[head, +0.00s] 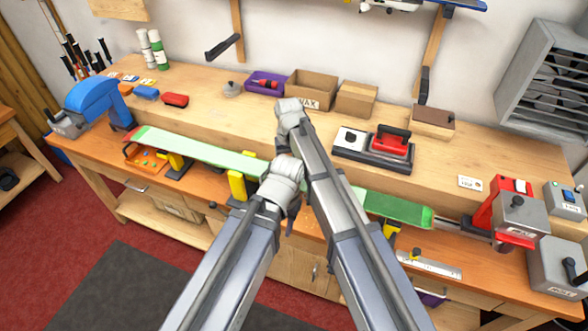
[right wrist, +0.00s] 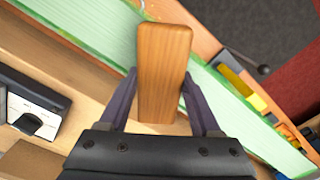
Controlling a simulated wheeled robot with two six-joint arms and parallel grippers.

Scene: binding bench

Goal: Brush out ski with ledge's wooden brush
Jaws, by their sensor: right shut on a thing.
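The ski (head: 205,151), pale green with a brighter green edge, lies lengthwise across yellow-and-black vises on the bench; my arms hide its middle. In the right wrist view the ski (right wrist: 90,25) runs diagonally. My right gripper (right wrist: 160,98) is shut on the wooden brush (right wrist: 163,70), a plain brown wooden block, with a finger on each side. The brush overlaps the ski's edge in that view; I cannot tell whether they touch. In the head view the brush and right gripper are hidden by my arms. My left arm ends over the ski's middle; its jaws cannot be made out.
A blue tool (head: 92,95) stands left; red-and-grey machines (head: 515,215) stand right. A ruler (head: 430,264) lies in front.

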